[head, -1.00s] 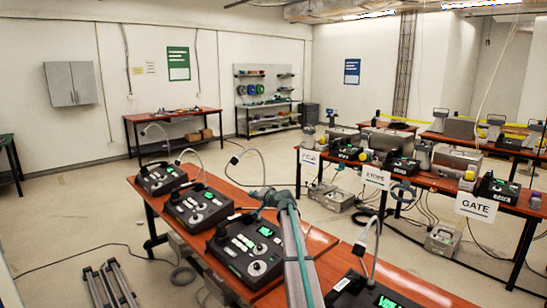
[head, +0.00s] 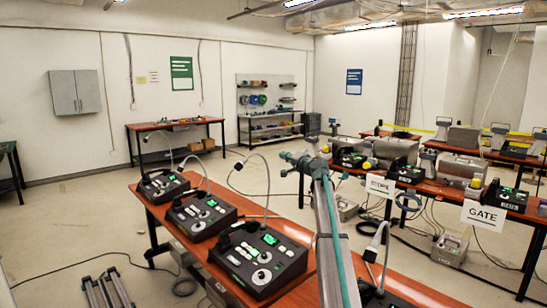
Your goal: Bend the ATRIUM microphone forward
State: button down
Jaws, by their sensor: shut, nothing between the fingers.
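Several black paging phones with gooseneck microphones stand in a row on the near wooden table (head: 290,290). They are a far-left phone (head: 163,186), a second phone (head: 203,214), a third phone (head: 257,262) and a nearest phone (head: 378,297) partly cut off at the bottom edge. The third phone's microphone (head: 240,165) arches up and left. The nearest phone's microphone (head: 380,232) stands up beside my arm. I cannot read the name ATRIUM on any phone. My gripper (head: 293,157) is shut and empty, raised above the table, right of the third phone's microphone and apart from it.
A second table at right holds more phones and grey boxes, with a GATE sign (head: 483,215) and a partly hidden sign (head: 380,186). A back table (head: 175,125) and shelves (head: 270,115) stand by the wall. Cables lie on the floor.

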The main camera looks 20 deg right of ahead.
jog(key=w+a+p, duration=0.2)
jog(key=w+p, duration=0.1)
jog(key=w, duration=0.7)
jog(key=s+a, duration=0.1)
jog(key=s+a+f+p, duration=0.1)
jog(key=a, duration=0.1)
jog(key=shift+s, duration=0.1)
jog(key=shift+a+f, duration=0.1)
jog(key=shift+a, duration=0.05)
